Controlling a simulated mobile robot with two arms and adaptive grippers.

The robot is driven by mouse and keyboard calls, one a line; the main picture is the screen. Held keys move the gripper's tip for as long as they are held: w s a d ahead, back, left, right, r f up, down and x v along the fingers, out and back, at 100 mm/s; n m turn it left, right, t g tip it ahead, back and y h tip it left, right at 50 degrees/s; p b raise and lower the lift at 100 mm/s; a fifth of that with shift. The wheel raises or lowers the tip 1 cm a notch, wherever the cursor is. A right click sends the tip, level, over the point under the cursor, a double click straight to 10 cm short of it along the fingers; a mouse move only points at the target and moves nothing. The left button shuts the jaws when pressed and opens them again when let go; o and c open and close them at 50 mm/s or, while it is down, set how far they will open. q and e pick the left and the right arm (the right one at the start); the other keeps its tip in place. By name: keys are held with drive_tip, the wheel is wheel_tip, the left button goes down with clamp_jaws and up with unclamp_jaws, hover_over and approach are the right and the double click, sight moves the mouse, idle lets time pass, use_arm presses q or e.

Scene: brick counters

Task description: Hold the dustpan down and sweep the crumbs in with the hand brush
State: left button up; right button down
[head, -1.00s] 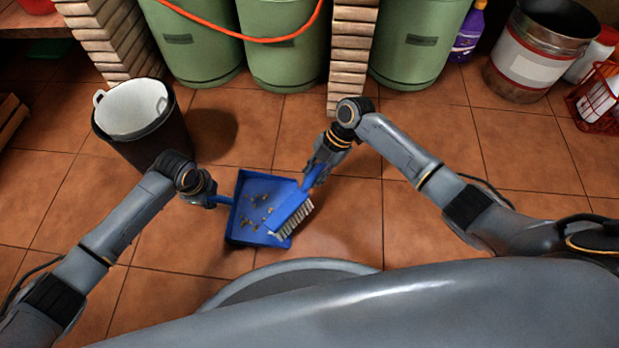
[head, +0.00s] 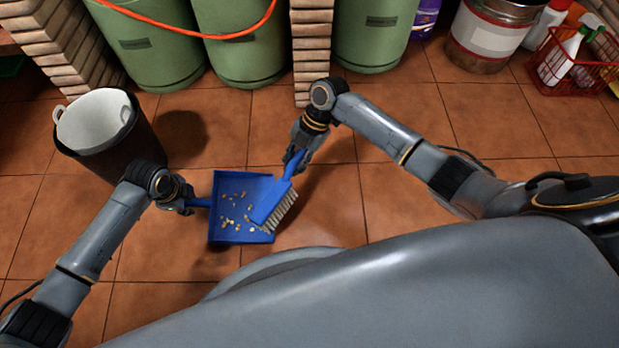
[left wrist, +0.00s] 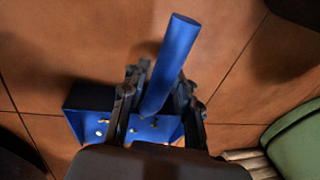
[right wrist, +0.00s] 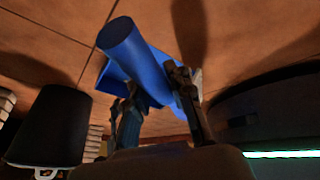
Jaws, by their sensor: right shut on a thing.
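The blue dustpan (head: 228,181) is left of centre in the head view, with several small tan crumbs (head: 232,208) on its surface. My left gripper (head: 190,202) is at the pan's left side, shut on its blue handle; the handle shows between the fingers in the left wrist view (left wrist: 168,65). My right gripper (head: 296,160) is shut on the handle of the blue hand brush (head: 270,200). The brush overlaps the pan's right edge, its pale bristles toward the lower right. I cannot tell whether the bristles touch the pan.
A dark bin (head: 108,150) with a white liner stands behind my left arm. Green cylinders (head: 235,50) and a brick pillar (head: 310,50) line the back. A metal bucket (head: 490,40) and red basket (head: 560,65) stand at back right. Tiled floor (head: 400,210) right of the brush is clear.

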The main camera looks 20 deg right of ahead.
use_arm(q)
drive_tip(key=shift+o, duration=0.9)
wheel_tip(320, 180, up, 12)
drive_tip(key=s, duration=0.2)
drive_tip(key=shift+a, duration=0.4)
